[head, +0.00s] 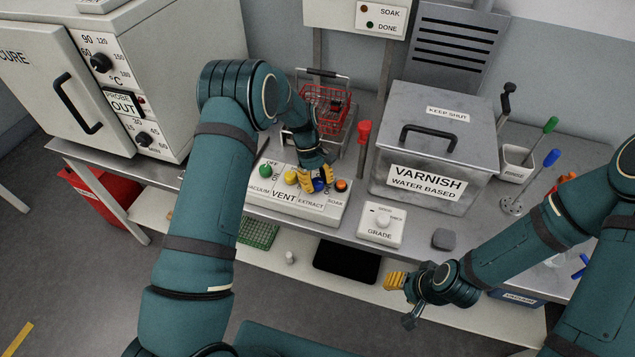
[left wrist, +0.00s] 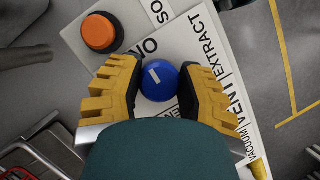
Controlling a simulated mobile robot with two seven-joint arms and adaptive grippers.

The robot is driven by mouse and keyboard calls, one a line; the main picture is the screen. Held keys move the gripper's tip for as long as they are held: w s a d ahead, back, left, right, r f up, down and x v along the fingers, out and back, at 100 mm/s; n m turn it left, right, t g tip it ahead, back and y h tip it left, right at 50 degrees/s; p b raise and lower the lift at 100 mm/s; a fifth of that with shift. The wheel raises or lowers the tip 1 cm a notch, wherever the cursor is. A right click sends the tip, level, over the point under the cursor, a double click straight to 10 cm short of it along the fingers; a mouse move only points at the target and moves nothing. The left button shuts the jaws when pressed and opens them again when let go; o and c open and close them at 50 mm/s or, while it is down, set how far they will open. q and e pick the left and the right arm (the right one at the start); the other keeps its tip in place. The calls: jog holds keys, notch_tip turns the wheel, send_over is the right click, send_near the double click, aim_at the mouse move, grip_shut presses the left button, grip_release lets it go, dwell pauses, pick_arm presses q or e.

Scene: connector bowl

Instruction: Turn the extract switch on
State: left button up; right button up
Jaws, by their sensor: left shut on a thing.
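The switch panel (head: 270,200) lies on the bench with a row of colored knobs and printed labels. The blue knob (left wrist: 160,82) stands beside the EXTRACT label and has a short white mark on its top, on the side toward the printed ON. My left gripper (head: 316,180) is over this knob, its yellow fingers shut on the knob's two sides. In the head view the fingers partly hide the blue knob (head: 319,185). My right gripper (head: 402,294) hangs in front of the bench, away from the panel; its finger gap is unclear.
Near the blue knob are an orange button (left wrist: 99,32), a yellow knob (head: 291,177) and a green knob (head: 266,170). A red wire basket (head: 325,100) stands behind the panel. A GRADE box (head: 381,225) and a varnish tank (head: 432,145) stand to the right.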

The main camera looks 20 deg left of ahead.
pick_arm(q)
jog(key=shift+s+f, duration=0.1)
jog(key=o, duration=1.2)
jog(key=shift+w+a+r, duration=0.15)
jog(key=shift+w+r, duration=0.1)
jog(key=shift+r, duration=0.35)
jog(key=v, duration=1)
jog(key=shift+a+r, duration=0.1)
jog(key=shift+r, duration=0.3)
